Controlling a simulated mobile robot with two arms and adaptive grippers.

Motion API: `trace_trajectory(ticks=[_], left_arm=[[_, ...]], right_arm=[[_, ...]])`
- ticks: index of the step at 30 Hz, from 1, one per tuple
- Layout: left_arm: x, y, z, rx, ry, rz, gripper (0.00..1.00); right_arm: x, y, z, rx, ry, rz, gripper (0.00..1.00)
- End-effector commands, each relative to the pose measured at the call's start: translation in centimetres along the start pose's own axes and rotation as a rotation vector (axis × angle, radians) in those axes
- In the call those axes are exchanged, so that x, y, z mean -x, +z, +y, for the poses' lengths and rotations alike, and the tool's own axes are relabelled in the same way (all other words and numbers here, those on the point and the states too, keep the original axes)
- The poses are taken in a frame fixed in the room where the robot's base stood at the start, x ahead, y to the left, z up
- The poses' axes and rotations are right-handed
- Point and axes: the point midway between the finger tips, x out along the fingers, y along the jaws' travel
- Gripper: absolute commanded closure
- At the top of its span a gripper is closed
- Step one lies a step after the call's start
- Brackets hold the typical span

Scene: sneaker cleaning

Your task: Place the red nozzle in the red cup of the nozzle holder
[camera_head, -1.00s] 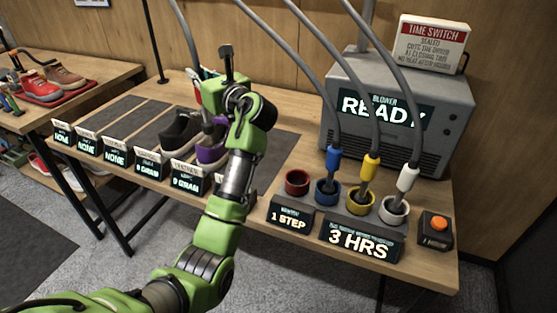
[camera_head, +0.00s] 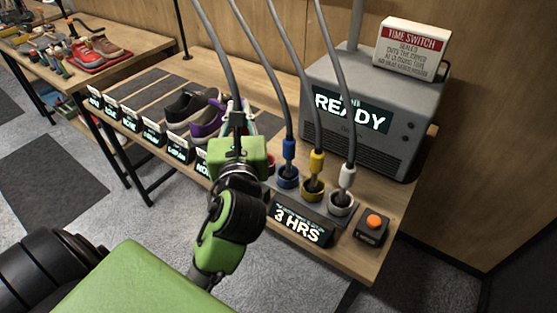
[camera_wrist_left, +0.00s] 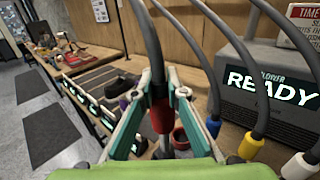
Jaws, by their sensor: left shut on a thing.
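My left gripper (camera_head: 237,121) is in front of the nozzle holder's left end in the head view, and its hand covers most of that end. In the left wrist view the gripper (camera_wrist_left: 160,103) is shut on the red nozzle (camera_wrist_left: 160,117), which hangs upright on a grey hose. The red cup (camera_wrist_left: 181,139) shows just right of the nozzle and lower; the nozzle appears beside it, not inside. The nozzle holder (camera_head: 316,222) stands at the table's front edge with its "3 HRS" display. My right gripper is not in view.
The blue nozzle (camera_head: 289,149), yellow nozzle (camera_head: 317,160) and white nozzle (camera_head: 347,177) stand in their cups right of my gripper, hoses rising above. The blower (camera_head: 365,125) is behind. Sneakers (camera_head: 205,122) lie to the left. An orange button (camera_head: 374,222) is at right.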

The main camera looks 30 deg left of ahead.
Motion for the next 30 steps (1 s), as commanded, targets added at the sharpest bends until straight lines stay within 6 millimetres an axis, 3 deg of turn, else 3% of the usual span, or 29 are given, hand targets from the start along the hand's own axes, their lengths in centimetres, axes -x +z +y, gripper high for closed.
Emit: trace_trajectory(ticks=[4, 13, 18, 26, 30], left_arm=[[-1.8, -0.8, -0.8, -0.002, -0.002, -0.001, 1.00], [-8.4, -4.0, -3.6, 0.000, -0.001, 0.001, 1.00], [-10.7, -7.5, -4.6, 0.000, -0.001, 0.002, 1.00], [-12.2, -9.5, -5.3, 0.002, -0.001, 0.000, 1.00], [-12.4, -11.6, -5.5, -0.001, -0.002, 0.004, 1.00]], right_arm=[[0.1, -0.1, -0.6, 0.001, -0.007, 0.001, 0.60], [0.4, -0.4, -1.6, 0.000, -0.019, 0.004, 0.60], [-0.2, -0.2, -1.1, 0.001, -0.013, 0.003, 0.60], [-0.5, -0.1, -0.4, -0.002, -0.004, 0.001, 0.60], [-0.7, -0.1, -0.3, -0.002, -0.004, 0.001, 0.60]])
